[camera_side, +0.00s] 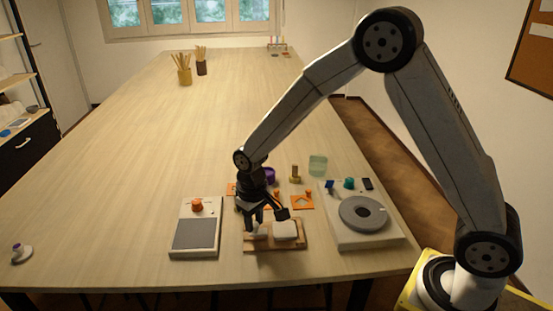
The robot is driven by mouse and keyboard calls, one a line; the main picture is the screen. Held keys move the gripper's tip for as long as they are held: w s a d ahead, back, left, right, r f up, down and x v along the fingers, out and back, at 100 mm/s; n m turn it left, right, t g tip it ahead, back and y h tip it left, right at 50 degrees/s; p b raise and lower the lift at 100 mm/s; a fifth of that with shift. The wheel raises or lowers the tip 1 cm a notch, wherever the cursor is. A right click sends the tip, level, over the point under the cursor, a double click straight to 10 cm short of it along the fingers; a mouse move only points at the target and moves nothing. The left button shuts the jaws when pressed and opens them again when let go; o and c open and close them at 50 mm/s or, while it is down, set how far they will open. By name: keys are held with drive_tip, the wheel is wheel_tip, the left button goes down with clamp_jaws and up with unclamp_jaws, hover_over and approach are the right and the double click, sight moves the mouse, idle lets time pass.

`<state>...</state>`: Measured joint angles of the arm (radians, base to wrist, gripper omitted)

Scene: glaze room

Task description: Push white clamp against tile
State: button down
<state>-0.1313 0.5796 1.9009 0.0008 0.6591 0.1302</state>
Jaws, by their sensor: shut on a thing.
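A wooden fixture board (276,249) lies near the front edge of the table. A white block that looks like the tile (286,230) sits on its right part. The white clamp (261,231) is a smaller pale piece on the board, left of the tile and partly hidden by my fingers. My gripper (262,225) points down over the board and is shut on the white clamp. The fingers hide the space between clamp and tile, so I cannot tell whether they touch.
Left of the board is a grey-topped device with an orange knob (197,205). Orange plates (303,202), a purple ring (269,174) and a green glass (318,165) are behind.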

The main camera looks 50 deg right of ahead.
sight(262, 231)
drive_tip(key=shift+s+d, duration=0.6)
drive_tip(key=shift+c, duration=2.1)
unclamp_jaws()
wheel_tip(262, 231, up, 8)
drive_tip(key=shift+s+f, duration=0.1)
